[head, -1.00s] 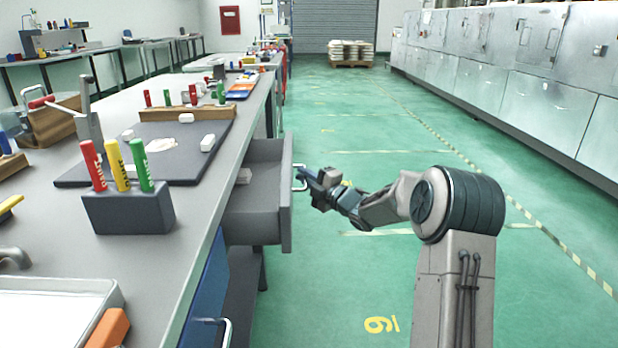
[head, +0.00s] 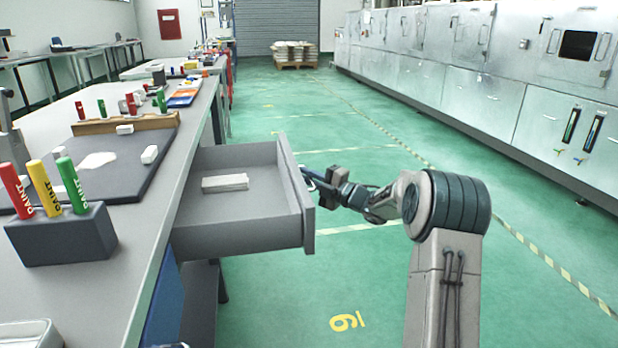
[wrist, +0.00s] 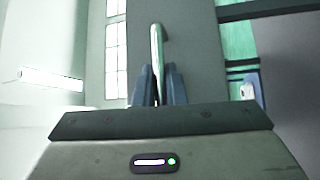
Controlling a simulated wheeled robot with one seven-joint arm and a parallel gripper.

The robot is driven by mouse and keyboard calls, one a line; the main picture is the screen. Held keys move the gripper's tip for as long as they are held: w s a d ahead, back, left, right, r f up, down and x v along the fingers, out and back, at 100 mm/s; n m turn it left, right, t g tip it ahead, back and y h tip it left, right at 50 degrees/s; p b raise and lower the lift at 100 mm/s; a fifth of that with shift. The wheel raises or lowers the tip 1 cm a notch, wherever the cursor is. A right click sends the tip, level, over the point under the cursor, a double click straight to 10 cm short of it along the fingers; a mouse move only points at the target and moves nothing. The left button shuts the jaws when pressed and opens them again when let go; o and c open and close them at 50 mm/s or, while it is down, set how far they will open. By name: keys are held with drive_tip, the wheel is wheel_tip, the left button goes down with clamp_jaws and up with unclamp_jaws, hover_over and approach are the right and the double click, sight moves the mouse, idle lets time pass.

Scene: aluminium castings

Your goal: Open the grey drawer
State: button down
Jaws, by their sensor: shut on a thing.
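The grey drawer (head: 255,237) stands pulled well out from the workbench in the head view, and a pale block (head: 225,183) lies inside it. My gripper (head: 318,180) is at the drawer's front face, on the handle side. In the wrist view my gripper (wrist: 157,88) has its two dark fingers on either side of the drawer's bar handle (wrist: 158,50), shut on it. The handle is mostly hidden behind the gripper in the head view.
The grey workbench (head: 150,225) runs along the left. A paint-marker holder (head: 62,238) and a dark mat (head: 112,180) lie on it. Metal cabinets (head: 480,95) line the right side. The green floor between is open.

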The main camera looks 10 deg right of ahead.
drive_tip(key=c, duration=1.5)
unclamp_jaws()
drive_tip(key=p+v, duration=0.3)
drive_tip(key=v, duration=1)
drive_tip(key=shift+s+d, duration=0.25)
drive_tip(key=shift+s, duration=0.05)
drive_tip(key=shift+f, duration=0.15)
